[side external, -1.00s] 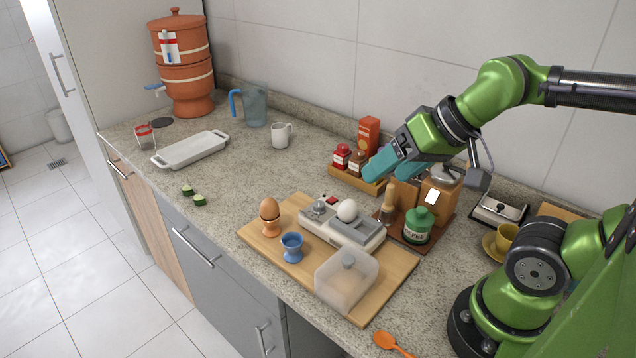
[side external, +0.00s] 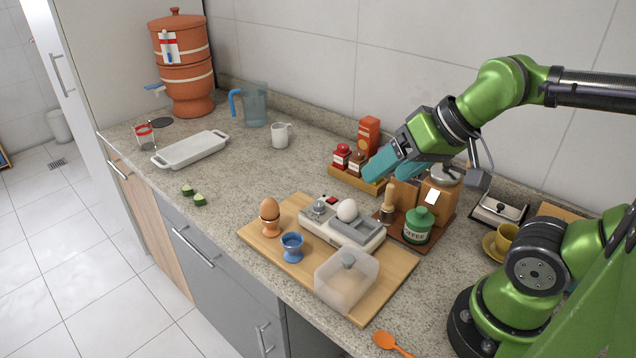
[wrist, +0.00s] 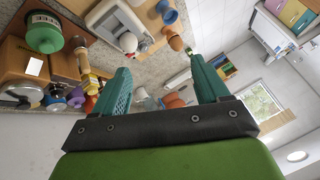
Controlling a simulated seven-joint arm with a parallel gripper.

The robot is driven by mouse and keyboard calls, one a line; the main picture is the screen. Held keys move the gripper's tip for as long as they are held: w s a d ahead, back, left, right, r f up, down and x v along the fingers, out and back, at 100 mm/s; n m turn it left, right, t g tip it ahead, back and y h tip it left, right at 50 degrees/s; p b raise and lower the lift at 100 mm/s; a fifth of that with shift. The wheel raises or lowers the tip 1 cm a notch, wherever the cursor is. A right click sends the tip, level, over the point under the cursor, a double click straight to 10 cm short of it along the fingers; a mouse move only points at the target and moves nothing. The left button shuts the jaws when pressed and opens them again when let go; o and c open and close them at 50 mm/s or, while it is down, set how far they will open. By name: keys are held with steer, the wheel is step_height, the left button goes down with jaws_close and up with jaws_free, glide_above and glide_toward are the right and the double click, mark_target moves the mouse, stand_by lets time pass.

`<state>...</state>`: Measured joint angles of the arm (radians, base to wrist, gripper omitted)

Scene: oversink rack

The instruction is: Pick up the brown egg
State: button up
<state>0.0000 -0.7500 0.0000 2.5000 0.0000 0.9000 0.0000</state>
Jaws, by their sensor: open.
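The brown egg (side external: 269,208) stands upright in an orange egg cup (side external: 271,228) at the left end of a wooden board (side external: 377,300). In the wrist view the brown egg (wrist: 176,43) shows near the top, in its cup. A white egg (side external: 347,210) rests on a grey and white appliance (side external: 318,228) on the same board. My gripper (side external: 372,174) has teal fingers and hangs above the counter, right of and behind the brown egg, well apart from it. In the wrist view its fingers (wrist: 163,88) are spread, with nothing held between them.
A blue egg cup (side external: 292,246) and a translucent lidded box (side external: 346,280) share the board. A green canister (side external: 418,226), a wooden-tray spice set (side external: 356,180) and jars stand near my gripper. The counter left of the board is mostly clear, with cut green pieces (side external: 194,195).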

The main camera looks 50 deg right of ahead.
steer(key=n+g+h, duration=0.2)
steer(key=n+g, duration=0.5)
steer(key=n, duration=0.2)
glide_above(268, 204)
steer(key=w+d, duration=0.1)
steer(key=shift+f, duration=0.6)
step_height(268, 204, down, 11)
steer(key=shift+f, duration=0.1)
steer(key=shift+a+f, duration=0.15)
steer(key=shift+f, duration=2.55)
steer(key=shift+c, duration=0.3)
